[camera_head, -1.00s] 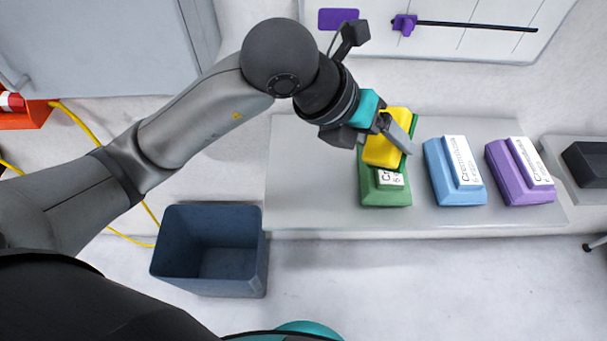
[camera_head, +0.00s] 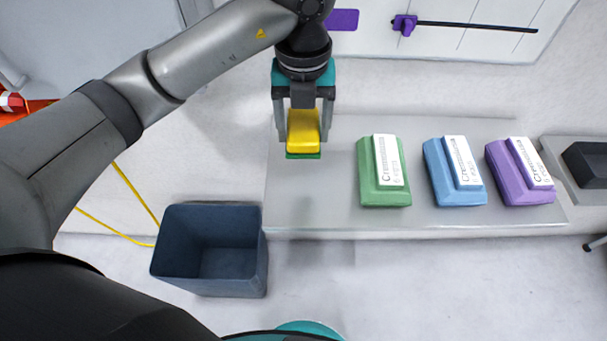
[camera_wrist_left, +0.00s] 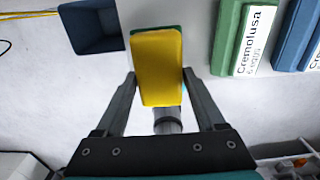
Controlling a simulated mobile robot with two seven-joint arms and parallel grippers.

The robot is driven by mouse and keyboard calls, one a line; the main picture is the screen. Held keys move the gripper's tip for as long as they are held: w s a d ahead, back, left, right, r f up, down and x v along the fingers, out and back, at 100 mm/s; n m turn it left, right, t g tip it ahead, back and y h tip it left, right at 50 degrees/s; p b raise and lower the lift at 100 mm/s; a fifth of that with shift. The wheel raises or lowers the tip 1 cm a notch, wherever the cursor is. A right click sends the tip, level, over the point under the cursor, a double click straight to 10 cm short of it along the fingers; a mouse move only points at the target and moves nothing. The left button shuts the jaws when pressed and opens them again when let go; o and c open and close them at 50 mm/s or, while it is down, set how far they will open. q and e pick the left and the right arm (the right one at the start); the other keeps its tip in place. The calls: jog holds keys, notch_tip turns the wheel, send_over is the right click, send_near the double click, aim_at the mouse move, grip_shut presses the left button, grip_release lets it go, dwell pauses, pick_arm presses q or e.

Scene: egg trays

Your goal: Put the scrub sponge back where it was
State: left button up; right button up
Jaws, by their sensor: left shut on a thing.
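The scrub sponge (camera_head: 303,132) is yellow with a green scouring layer on its underside. My left gripper (camera_head: 303,115) is shut on it and holds it over the left part of the grey table (camera_head: 320,195). The sponge also shows in the left wrist view (camera_wrist_left: 157,68), between the two fingers of the left gripper (camera_wrist_left: 160,85). I cannot tell exactly how high it is above the table. My right gripper is not in view.
Green (camera_head: 383,172), blue (camera_head: 454,172) and purple (camera_head: 519,172) egg boxes stand in a row to the right. A dark blue bin (camera_head: 210,280) stands on the floor at the table's left. The table's front left is clear.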

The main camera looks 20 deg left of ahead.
aim_at(303, 183)
pick_arm(q)
notch_tip(303, 183, down, 13)
jog(key=shift+f+b, duration=0.15)
jog(key=shift+b, duration=0.7)
jog(key=o, duration=1.2)
jog(key=shift+c, duration=0.2)
notch_tip(303, 183, up, 12)
jog(key=shift+r+p, duration=0.1)
jog(key=shift+p, duration=0.7)
